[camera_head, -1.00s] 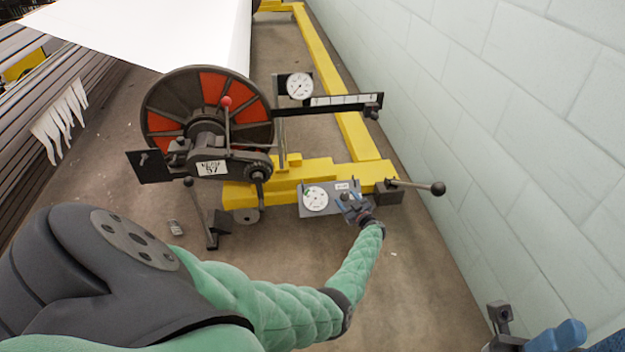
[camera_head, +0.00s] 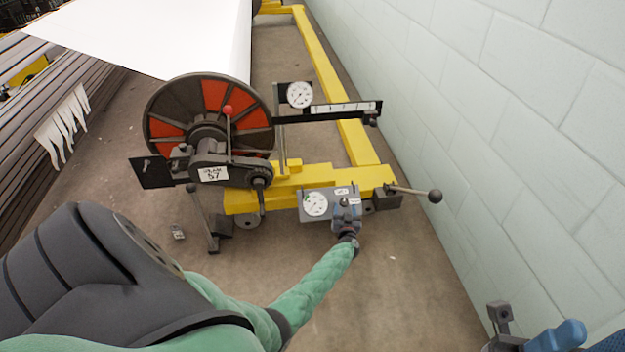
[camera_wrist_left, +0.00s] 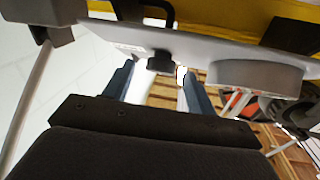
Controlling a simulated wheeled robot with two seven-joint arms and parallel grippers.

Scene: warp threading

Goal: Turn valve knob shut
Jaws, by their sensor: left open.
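The valve knob (camera_wrist_left: 160,62) is small and dark and sits on the underside of a grey panel (camera_wrist_left: 120,35) in the left wrist view. My left gripper (camera_wrist_left: 158,88) is open, with one blue finger to each side of the knob; I cannot tell whether they touch it. In the head view the left gripper (camera_head: 346,205) is at the right part of the same grey panel (camera_head: 317,216) and hides the knob. A white round gauge (camera_head: 315,204) is left of the gripper. Blue and grey parts at the lower right edge look like my right arm; its jaws are unclear.
A yellow frame (camera_head: 350,130) runs behind the panel. A lever with a black ball (camera_head: 435,196) sticks out to the right, near the pale block wall (camera_head: 540,140). A red-and-black wheel (camera_head: 210,115) stands at left.

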